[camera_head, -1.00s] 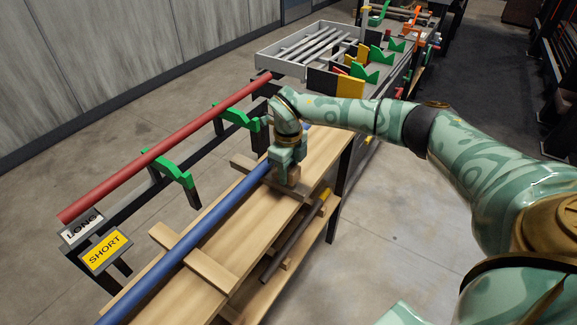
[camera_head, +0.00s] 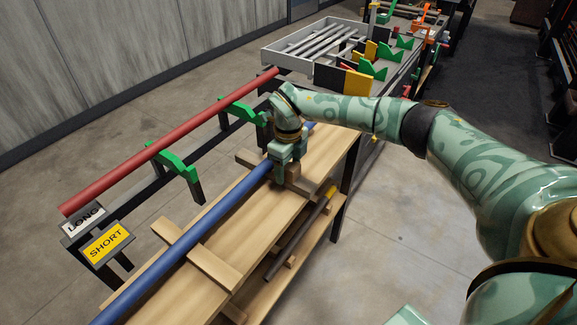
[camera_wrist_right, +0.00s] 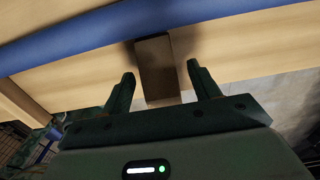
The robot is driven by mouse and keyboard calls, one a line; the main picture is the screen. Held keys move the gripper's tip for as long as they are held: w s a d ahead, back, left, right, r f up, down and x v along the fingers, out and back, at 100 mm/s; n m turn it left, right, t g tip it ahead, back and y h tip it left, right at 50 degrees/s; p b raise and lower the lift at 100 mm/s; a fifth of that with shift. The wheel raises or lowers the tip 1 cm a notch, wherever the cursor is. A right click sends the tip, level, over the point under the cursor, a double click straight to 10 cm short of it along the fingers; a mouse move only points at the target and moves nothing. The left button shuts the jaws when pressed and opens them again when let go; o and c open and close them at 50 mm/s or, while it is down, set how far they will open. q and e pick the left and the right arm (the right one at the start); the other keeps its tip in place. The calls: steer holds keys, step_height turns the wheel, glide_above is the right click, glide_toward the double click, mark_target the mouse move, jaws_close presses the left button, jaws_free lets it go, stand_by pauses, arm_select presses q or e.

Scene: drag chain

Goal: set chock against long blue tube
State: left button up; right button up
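The long blue tube (camera_head: 205,229) lies along the wooden bench top, over wooden crosspieces. It crosses the top of the right wrist view (camera_wrist_right: 75,38). The chock, a small brown block (camera_wrist_right: 156,72), lies on the bench with its far end at the tube's near side; it appears to touch the tube. My right gripper (camera_wrist_right: 163,83) is open, with one finger on each side of the chock and gaps showing. In the head view my right gripper (camera_head: 286,157) is low over the bench and partly hides the chock (camera_head: 293,172). My left gripper is not in view.
A red tube (camera_head: 170,144) rests on green cradles behind the bench, near LONG (camera_head: 85,219) and SHORT (camera_head: 105,242) signs. A dark tube (camera_head: 298,236) lies on the lower shelf. A grey tray (camera_head: 310,43) stands at the back. Floor to the right is clear.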

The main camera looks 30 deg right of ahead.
step_height(320, 180, up, 16)
steer(key=p, duration=0.4)
steer(key=shift+r+p, duration=0.15)
steer(key=shift+p, duration=0.15)
